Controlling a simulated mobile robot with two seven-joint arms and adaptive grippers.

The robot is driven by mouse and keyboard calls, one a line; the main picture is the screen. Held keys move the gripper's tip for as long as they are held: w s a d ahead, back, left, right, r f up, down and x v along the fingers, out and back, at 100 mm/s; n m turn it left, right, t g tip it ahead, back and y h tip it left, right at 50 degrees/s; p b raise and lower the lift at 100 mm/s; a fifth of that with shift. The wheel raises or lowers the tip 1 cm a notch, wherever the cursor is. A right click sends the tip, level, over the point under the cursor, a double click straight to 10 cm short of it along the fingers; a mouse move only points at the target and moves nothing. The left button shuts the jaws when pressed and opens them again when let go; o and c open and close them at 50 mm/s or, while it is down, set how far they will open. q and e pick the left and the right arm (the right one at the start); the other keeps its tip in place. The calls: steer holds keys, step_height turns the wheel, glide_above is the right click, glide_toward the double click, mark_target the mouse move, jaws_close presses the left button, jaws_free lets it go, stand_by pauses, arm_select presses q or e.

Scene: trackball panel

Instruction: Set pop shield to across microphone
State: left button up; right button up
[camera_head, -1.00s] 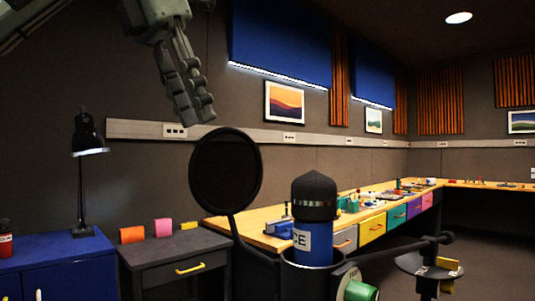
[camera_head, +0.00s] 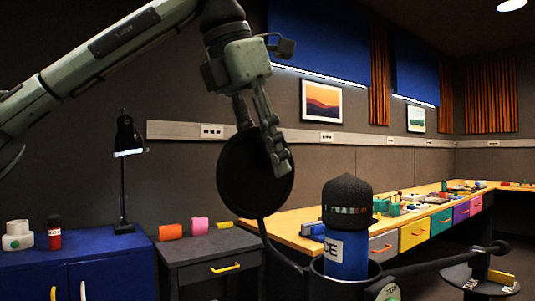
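The pop shield (camera_head: 240,178) is a round black disc on a thin curved stem, left of the microphone. The microphone (camera_head: 347,240) has a blue body with a white label and a dark grey domed top, and stands upright in a dark round holder. My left gripper (camera_head: 280,160) points down in front of the right part of the disc in the picture and covers some of it. Its fingers look close together; I cannot tell whether they touch the shield or hold anything. My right gripper is not in view.
A black desk lamp (camera_head: 124,150) stands on the blue cabinet (camera_head: 110,275) at the left. A grey cabinet (camera_head: 205,248) with a yellow handle is beside it. A long wooden bench (camera_head: 300,232) with coloured drawers runs behind the microphone. A dark arm (camera_head: 440,262) extends right from the holder.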

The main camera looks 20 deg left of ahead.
arm_select(q)
jaws_close()
stand_by(0.4)
